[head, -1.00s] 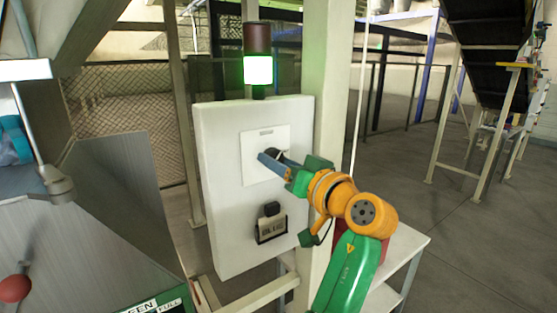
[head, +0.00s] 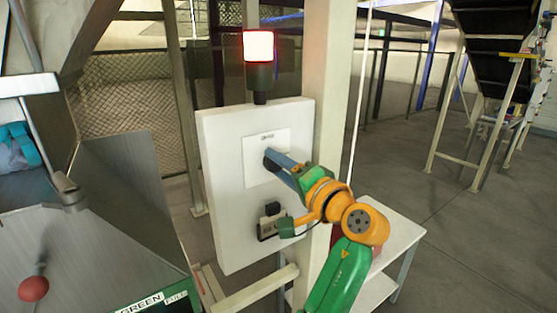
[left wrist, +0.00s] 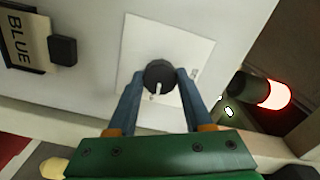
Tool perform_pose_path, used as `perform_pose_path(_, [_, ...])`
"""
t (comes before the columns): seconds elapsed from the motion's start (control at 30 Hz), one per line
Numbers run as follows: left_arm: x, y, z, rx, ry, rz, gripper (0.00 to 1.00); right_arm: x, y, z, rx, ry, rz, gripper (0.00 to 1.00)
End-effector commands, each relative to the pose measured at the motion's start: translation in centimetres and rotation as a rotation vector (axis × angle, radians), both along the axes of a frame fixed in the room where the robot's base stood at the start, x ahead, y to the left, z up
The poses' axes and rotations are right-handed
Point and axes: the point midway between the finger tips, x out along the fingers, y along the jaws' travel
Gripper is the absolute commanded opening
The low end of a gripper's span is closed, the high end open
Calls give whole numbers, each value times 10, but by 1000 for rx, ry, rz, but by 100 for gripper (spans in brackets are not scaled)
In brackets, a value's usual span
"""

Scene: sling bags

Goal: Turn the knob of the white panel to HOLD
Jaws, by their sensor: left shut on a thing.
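The white panel (head: 222,200) is fixed to a pale post and carries a lighter square plate (head: 256,148). A black round knob with a white pointer mark (left wrist: 158,75) sits on this plate. My left gripper (head: 272,160) is at the plate, shut on the knob, with one blue finger on each side of it in the left wrist view. The gripper hides most of the knob in the head view. A small slot mark shows on the plate, but I cannot read any position label. My right gripper is not in view.
A signal lamp (head: 258,48) above the panel glows red at its top. A small holder with a card marked BLUE (left wrist: 22,42) is on the panel below the plate. A metal hopper stands at left, with a red ball knob (head: 33,289). A white table (head: 395,235) stands at right.

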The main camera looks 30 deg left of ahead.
Motion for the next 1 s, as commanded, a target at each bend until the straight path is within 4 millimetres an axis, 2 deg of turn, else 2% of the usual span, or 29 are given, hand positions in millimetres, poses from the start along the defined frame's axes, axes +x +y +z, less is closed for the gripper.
perform_pose_path(0.03, [0,0,5,15,17,-2,0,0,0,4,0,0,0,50])
perform_pose_path(0.3, [0,0,4,47,93,-1,0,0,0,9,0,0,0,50])
perform_pose_path(0.83, [0,0,2,56,113,-1,0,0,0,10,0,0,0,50])
perform_pose_path(0.87, [0,0,2,55,114,-2,53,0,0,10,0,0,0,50])
perform_pose_path(0.97, [0,0,2,54,114,-1,80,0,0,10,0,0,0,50])
perform_pose_path(1.0, [0,0,2,53,114,0,81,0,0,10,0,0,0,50])
